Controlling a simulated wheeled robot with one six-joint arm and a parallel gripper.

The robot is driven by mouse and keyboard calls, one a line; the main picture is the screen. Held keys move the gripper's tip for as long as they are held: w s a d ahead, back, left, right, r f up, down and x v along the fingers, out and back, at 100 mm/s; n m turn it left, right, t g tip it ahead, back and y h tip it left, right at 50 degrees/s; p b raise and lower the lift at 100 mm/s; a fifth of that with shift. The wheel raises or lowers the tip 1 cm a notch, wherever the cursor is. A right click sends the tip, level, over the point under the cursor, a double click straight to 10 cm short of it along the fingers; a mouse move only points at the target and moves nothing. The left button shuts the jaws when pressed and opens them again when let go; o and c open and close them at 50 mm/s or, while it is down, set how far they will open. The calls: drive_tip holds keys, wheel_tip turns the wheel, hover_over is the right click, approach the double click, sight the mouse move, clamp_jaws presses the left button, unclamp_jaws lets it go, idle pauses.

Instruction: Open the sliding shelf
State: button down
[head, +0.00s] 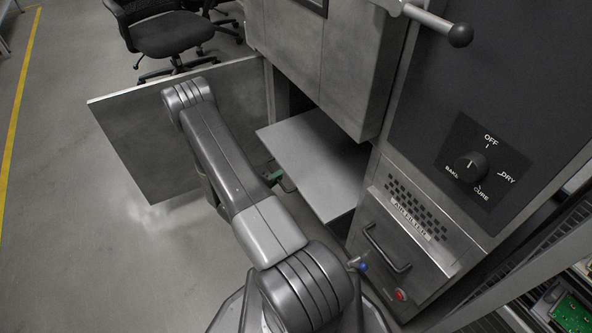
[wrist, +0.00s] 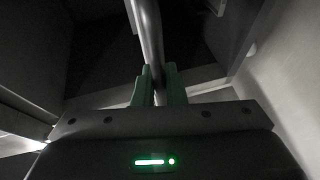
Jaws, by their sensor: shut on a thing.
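The sliding shelf (head: 318,160) is a flat light-grey board jutting out of an opening in the grey cabinet, right of the open door. My gripper (head: 277,178) is at the shelf's front left edge, mostly hidden behind my arm, with a bit of green finger showing. In the wrist view my gripper (wrist: 160,85) has its two green fingers closed around a round metal bar (wrist: 147,32), which looks like a handle. How the bar joins the shelf is hidden in the head view.
A grey door panel (head: 150,140) stands open left of the opening. An oven-like unit with a knob (head: 470,166) and a drawer handle (head: 386,247) is at the right. An office chair (head: 165,35) stands at the back. The floor (head: 70,240) at left is clear.

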drive_tip(key=s+a, duration=0.7)
drive_tip(key=a, duration=0.4)
drive_tip(key=shift+s, duration=0.2)
drive_tip(key=shift+a, duration=0.1)
drive_tip(key=c, duration=1.5)
unclamp_jaws()
drive_tip(key=shift+s, duration=0.1)
drive_tip(key=p+v, duration=0.2)
drive_tip(key=v, duration=1.1)
drive_tip(key=shift+s+a, duration=0.2)
drive_tip(key=b+x, duration=0.2)
drive_tip(key=x, duration=1.2)
